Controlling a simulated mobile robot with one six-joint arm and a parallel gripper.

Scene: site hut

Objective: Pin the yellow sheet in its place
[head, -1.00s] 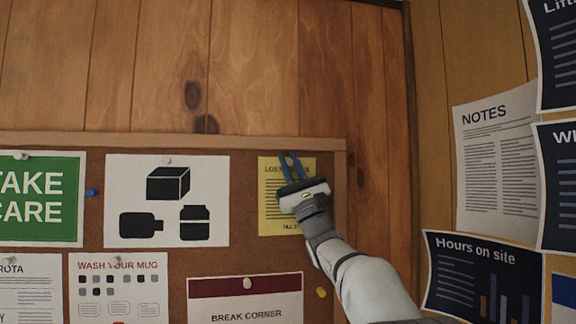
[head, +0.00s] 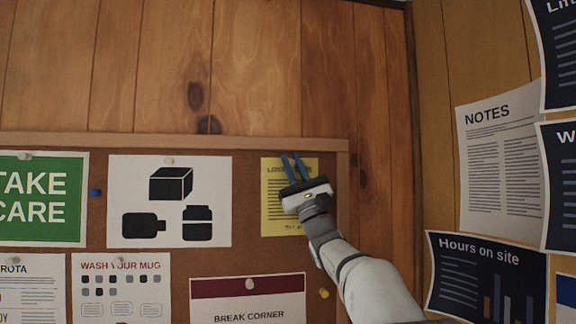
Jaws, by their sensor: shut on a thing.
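The yellow sheet (head: 275,215) is flat against the cork board (head: 245,262) near its upper right corner, partly hidden behind my gripper. My gripper (head: 294,160) has its blue fingers pointing up over the upper part of the sheet, near its top edge. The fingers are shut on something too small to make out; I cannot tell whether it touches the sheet. A loose yellow pin (head: 323,293) sits in the cork below and right of the sheet. A blue pin (head: 95,193) sits in the cork at the left.
A picture sheet with box and bottles (head: 125,180) hangs left of the yellow sheet. The break corner sheet (head: 220,312) hangs below. The board's wooden frame (head: 342,200) runs close by on the right. Posters, including a notes sheet (head: 500,165), cover the right wall.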

